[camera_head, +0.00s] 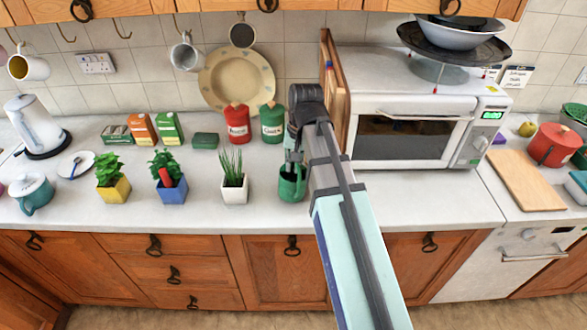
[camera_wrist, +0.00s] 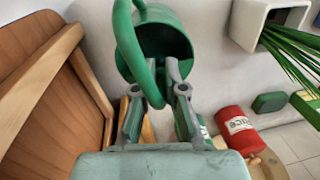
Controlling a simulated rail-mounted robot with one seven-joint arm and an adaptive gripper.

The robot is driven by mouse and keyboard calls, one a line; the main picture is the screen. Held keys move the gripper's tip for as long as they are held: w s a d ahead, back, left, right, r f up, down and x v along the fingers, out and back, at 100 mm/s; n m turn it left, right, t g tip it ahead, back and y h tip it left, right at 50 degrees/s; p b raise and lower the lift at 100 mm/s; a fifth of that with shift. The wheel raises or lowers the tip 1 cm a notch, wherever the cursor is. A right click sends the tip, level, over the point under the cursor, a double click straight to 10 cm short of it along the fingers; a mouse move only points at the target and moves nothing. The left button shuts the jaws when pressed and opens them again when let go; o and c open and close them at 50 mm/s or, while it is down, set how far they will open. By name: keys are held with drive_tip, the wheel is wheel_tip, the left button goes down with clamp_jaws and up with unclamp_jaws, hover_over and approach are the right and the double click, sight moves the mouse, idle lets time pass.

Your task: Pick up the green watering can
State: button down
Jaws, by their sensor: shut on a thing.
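The green watering can (camera_head: 291,186) stands at the front of the white counter, right of the white pot of chives, in the head view. In the wrist view the can (camera_wrist: 165,35) fills the top middle, with its curved green handle arching toward the camera. My gripper (camera_head: 293,158) comes down over the can from above and behind. In the wrist view my gripper's fingers (camera_wrist: 165,75) are closed at the can's rim or handle; the exact contact is partly hidden. I cannot tell whether the can is clear of the counter.
A white pot of chives (camera_head: 234,178) is left of the can. Behind stand a red canister (camera_head: 237,126) and a green canister (camera_head: 272,124). Wooden boards (camera_head: 335,95) and the microwave (camera_head: 410,135) are to the right. The counter (camera_head: 400,200) before the microwave is clear.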

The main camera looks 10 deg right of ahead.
wheel_tip(320, 180, up, 11)
drive_tip(key=shift+w+f+b, duration=0.1)
drive_tip(key=shift+w+b, duration=0.05)
drive_tip(key=shift+b, duration=0.9)
wheel_tip(320, 180, up, 8)
drive_tip(key=p, duration=0.6)
drive_tip(key=shift+f, duration=0.25)
